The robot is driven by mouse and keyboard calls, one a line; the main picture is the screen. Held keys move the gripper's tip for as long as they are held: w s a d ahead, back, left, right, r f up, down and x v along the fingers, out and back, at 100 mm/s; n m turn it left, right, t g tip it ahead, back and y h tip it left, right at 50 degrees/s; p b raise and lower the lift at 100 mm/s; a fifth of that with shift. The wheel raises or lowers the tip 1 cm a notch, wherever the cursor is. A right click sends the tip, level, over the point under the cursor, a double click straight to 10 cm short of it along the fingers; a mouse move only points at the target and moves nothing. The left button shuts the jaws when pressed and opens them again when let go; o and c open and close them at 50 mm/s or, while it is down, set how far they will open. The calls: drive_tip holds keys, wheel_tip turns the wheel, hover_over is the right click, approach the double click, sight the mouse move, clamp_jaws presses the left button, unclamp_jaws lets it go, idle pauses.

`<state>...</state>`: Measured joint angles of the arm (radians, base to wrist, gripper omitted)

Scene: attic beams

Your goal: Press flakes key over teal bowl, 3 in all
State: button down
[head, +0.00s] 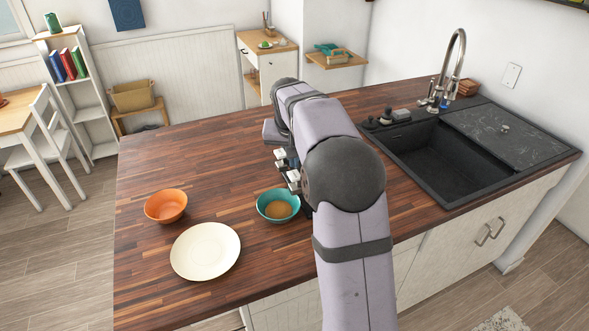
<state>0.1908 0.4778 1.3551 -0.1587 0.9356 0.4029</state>
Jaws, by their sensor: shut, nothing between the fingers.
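The teal bowl (278,219) stands on the wooden counter just left of my arm, with tan flakes (279,210) in it. Small light blocks with dark parts, apparently keys of a dispenser (293,176), show above and behind the bowl. My arm covers most of that unit, and I cannot tell which block is the flakes key. My arm rises from the front and bends down behind itself. My gripper is hidden behind the arm, so its contact with any key cannot be seen.
An orange bowl (165,212) and a cream plate (205,251) stand left of the teal bowl on the counter (180,160). A black sink (440,160) with a tall tap (456,60) is at the right. The counter's back left is clear.

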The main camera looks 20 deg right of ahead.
drive_tip(key=shift+r+p, duration=0.85)
drive_tip(key=shift+r, duration=0.35)
drive_tip(key=f+b, duration=0.1)
drive_tip(key=b, duration=0.2)
drive_tip(key=shift+f+b, duration=0.3)
drive_tip(key=shift+b, duration=0.1)
drive_tip(key=shift+f+b, duration=0.7)
drive_tip(key=shift+f, duration=0.4)
